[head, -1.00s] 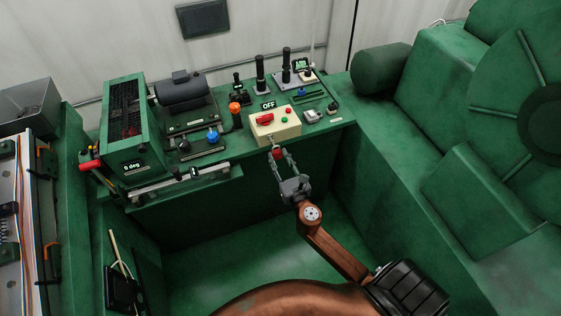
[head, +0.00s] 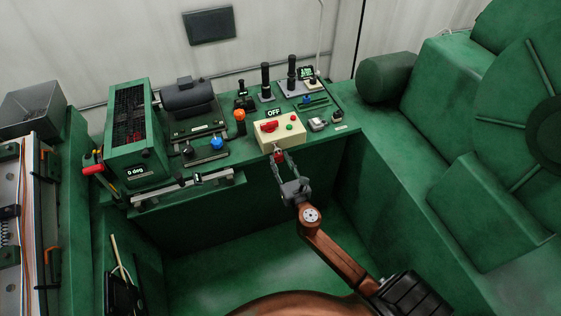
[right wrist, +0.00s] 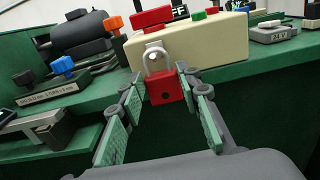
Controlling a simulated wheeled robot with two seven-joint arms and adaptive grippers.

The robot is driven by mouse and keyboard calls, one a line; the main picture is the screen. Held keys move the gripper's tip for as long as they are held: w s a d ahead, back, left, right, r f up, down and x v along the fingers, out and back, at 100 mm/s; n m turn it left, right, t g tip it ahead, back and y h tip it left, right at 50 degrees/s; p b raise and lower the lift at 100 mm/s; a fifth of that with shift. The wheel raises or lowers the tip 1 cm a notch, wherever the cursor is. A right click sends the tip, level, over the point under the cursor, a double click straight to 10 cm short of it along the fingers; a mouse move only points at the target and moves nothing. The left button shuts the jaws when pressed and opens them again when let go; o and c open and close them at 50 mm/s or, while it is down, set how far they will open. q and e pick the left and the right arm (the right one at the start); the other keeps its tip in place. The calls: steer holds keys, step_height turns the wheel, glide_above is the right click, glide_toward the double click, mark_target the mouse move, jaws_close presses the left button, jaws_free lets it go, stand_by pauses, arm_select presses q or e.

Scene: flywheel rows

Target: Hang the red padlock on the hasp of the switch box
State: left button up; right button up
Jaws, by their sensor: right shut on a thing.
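The switch box (head: 281,136) is cream, with a red rotary switch, small red and green buttons and an OFF label. It sits at the front edge of the green bench and also shows in the right wrist view (right wrist: 200,42). My right gripper (head: 279,160) is shut on the red padlock (right wrist: 166,88), just in front of the box. The padlock is upright, its silver shackle (right wrist: 146,58) on top against the box's front at the hasp (right wrist: 154,48). I cannot tell whether the shackle passes through the hasp. My left gripper is not in view.
A blue knob (head: 217,143) and an orange knob (head: 240,115) stand left of the box. Black levers (head: 266,80) stand behind it, and a small grey device (head: 318,124) lies to its right. Below the bench front is open room.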

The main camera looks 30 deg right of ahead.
steer(key=o, duration=1.4)
steer(key=shift+c, duration=0.2)
steer(key=shift+s, duration=0.1)
